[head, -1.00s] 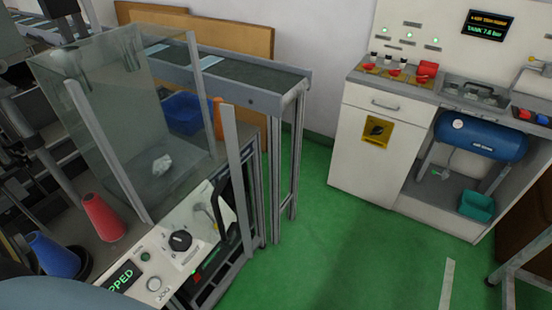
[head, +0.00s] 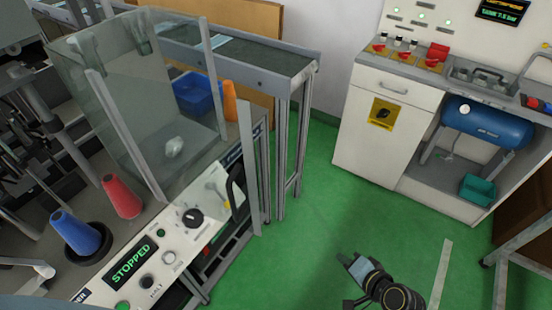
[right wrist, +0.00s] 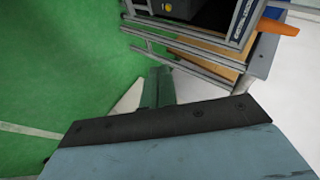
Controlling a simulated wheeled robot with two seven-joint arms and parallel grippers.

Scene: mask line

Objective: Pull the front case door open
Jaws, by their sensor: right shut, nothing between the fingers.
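A clear-walled case (head: 130,110) stands on the machine at the left of the head view, with a pale lump (head: 174,147) behind its panel. A black curved handle (head: 233,188) is beside a grey upright strip (head: 246,150) at the case's right front; which panel the handle belongs to is hard to tell. My right gripper (head: 352,263) is low over the green floor, right of the case and well apart from the handle. It is shut and empty. Its closed fingers also show in the right wrist view (right wrist: 157,88). My left gripper is out of view.
A control panel reading STOPPED (head: 132,262) is at the case's front. Red (head: 122,196) and blue (head: 75,232) cones stand at left. A conveyor (head: 235,58) runs behind. A white cabinet (head: 385,150) stands at right. The green floor (head: 310,220) between is clear.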

